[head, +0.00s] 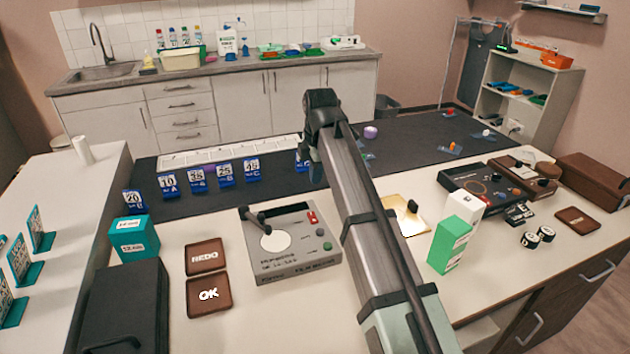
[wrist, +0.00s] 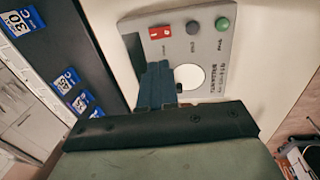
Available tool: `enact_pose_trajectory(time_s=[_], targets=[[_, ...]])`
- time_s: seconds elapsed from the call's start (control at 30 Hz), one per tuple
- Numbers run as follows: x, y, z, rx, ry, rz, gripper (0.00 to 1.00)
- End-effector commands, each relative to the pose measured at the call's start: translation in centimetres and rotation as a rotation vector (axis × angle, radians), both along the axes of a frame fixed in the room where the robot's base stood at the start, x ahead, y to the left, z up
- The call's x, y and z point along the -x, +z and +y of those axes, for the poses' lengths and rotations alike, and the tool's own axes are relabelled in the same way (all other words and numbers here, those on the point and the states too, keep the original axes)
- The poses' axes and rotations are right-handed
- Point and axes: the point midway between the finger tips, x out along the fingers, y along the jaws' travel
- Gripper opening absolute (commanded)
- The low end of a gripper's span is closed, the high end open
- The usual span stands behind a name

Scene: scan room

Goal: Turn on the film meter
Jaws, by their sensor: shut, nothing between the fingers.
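The film meter (head: 290,275) is a grey box on the white counter, with a white disc (head: 276,240) and a black arm over it. Its red rocker switch (head: 312,217) is at the back right corner, with a grey button and a green button (head: 327,246) along the right side. In the wrist view the meter (wrist: 228,60) shows its red switch (wrist: 160,33), grey button (wrist: 193,28) and green button (wrist: 222,24). My gripper (wrist: 155,68) is shut and empty, its fingers over the meter near the red switch. I cannot tell whether they touch it.
Brown REDO (head: 206,257) and OK (head: 208,294) pads lie left of the meter. A green-and-white box (head: 450,245) and a gold plate (head: 408,214) are to the right. Numbered blue stands (head: 197,178) line the dark mat behind.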

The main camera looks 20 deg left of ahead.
Motion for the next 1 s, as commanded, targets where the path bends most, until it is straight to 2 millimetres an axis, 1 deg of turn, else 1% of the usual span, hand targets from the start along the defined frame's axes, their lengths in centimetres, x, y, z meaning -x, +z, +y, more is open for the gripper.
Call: enact_pose_trajectory(time_s=[0.4, 0.77, 0.87, 1.0], targets=[[-0.9, 0.1, 0.9, 0.0, 0.0, 0.0, 0.0], [-0.9, 0.0, 1.0, 0.0, 0.0, 0.0, 0.0], [-0.9, -0.4, 1.0, 0.0, 0.0, 0.0, 0.0], [-1.0, -1.9, 1.1, 0.002, 0.0, 0.002, 0.0]])
